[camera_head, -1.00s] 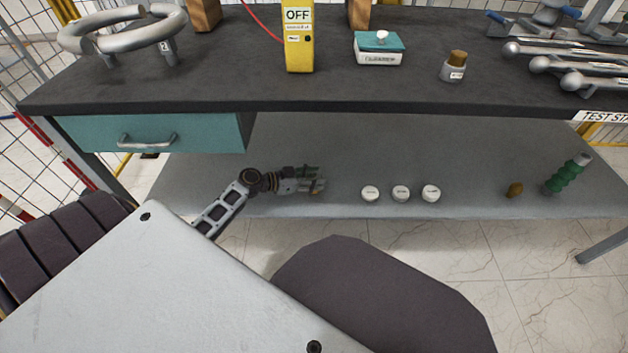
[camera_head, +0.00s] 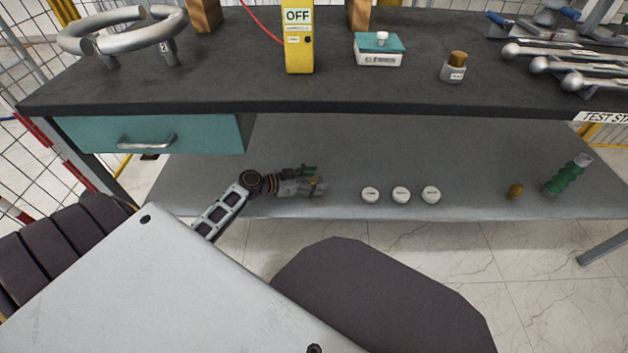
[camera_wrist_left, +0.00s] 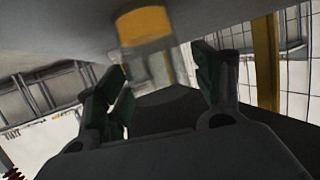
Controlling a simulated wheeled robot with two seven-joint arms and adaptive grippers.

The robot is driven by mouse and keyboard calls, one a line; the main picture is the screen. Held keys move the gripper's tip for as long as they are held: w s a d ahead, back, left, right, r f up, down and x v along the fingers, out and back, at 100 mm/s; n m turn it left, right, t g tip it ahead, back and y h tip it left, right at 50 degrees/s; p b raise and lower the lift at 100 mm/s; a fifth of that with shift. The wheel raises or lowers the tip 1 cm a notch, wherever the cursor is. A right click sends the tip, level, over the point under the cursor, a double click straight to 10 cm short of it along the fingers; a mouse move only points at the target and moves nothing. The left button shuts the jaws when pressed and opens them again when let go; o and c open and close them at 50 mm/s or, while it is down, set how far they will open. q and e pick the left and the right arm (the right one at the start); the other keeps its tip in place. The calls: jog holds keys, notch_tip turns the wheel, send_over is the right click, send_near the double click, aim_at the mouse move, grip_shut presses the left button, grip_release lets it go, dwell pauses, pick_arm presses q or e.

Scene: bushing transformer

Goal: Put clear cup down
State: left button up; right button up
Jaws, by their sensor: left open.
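My left gripper (camera_head: 314,183) is over the grey lower shelf, left of the white round pieces. In the left wrist view the left gripper (camera_wrist_left: 160,90) is open, with its green-padded fingers spread apart. A clear cup with an orange-yellow part (camera_wrist_left: 145,28) is blurred just beyond and between those fingers. I see no finger closed on it, and the cup seems to rest against the grey shelf surface (camera_wrist_left: 70,28). In the head view the cup is mostly hidden at the gripper and I cannot make it out. My right gripper is not in view.
Three white round pieces (camera_head: 401,195) stand on the shelf right of the gripper. A brown piece (camera_head: 515,191) and a green ribbed insulator (camera_head: 568,176) lie farther right. The dark tabletop (camera_head: 240,85) and teal drawer (camera_head: 150,133) overhang the shelf.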

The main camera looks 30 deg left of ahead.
pick_arm(q)
jog(key=shift+r, duration=0.1)
jog(key=shift+s+a, duration=0.1)
jog(key=p+v, duration=0.3)
jog(key=v, duration=0.8)
jog(key=shift+s+a+r, duration=0.15)
jog(key=shift+s+r, duration=0.05)
jog(key=shift+s, duration=0.1)
dwell(0.6)
dwell(0.7)
